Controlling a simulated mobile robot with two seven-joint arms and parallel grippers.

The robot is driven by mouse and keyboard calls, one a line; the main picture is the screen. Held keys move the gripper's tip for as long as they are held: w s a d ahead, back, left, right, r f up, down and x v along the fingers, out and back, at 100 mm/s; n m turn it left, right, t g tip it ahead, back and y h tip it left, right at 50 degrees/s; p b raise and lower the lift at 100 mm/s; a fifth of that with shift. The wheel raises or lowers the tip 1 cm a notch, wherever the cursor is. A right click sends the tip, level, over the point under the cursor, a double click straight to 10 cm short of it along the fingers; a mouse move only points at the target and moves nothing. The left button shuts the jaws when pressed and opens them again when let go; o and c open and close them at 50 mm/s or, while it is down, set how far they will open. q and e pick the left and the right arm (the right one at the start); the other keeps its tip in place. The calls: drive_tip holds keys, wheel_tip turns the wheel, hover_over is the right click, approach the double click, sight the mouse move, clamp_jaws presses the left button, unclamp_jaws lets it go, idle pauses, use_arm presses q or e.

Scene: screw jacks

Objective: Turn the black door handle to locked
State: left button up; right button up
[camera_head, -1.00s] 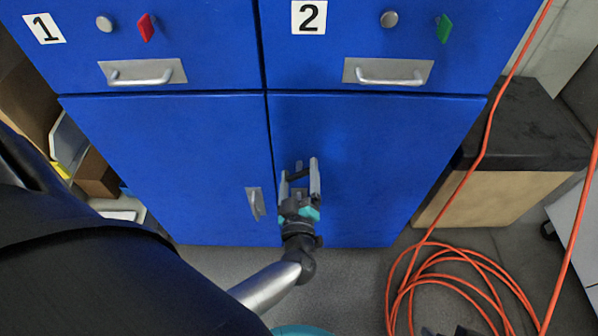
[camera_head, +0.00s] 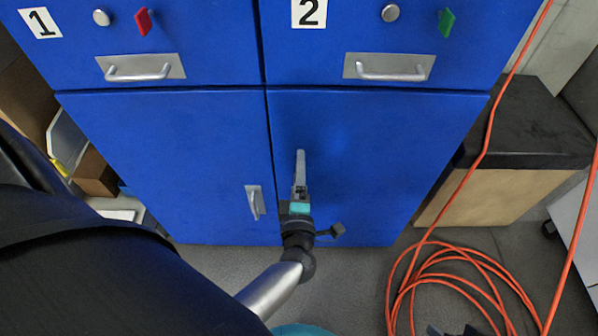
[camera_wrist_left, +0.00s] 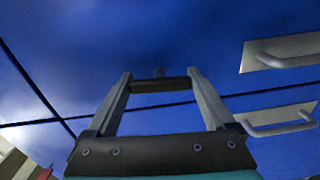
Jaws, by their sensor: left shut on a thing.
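My left gripper (camera_head: 300,162) reaches up to the lower right blue door (camera_head: 385,150), near the seam between the two lower doors. In the head view it shows edge-on, and the handle is hidden behind it. In the left wrist view the black door handle (camera_wrist_left: 160,86) is a short dark bar spanning the gap between the two grey fingers. The fingers are shut on its ends, with the blue door close behind.
Silver handles sit on the upper drawers (camera_head: 390,68) and the lower left door (camera_head: 255,202). Red (camera_head: 143,21) and green (camera_head: 446,23) tabs are on the drawers. An orange cable (camera_head: 440,270) coils on the floor at right, beside a black-topped wooden box (camera_head: 485,199).

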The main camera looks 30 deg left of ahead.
use_arm(q)
drive_tip(key=shift+n, duration=0.6)
use_arm(e)
drive_tip(key=shift+r, duration=0.25)
drive_tip(key=shift+d+r, duration=0.1)
drive_tip(key=shift+r, duration=0.1)
use_arm(q)
drive_tip(key=o, duration=1.1)
use_arm(e)
drive_tip(key=shift+f, duration=0.15)
drive_tip(key=shift+s, duration=0.1)
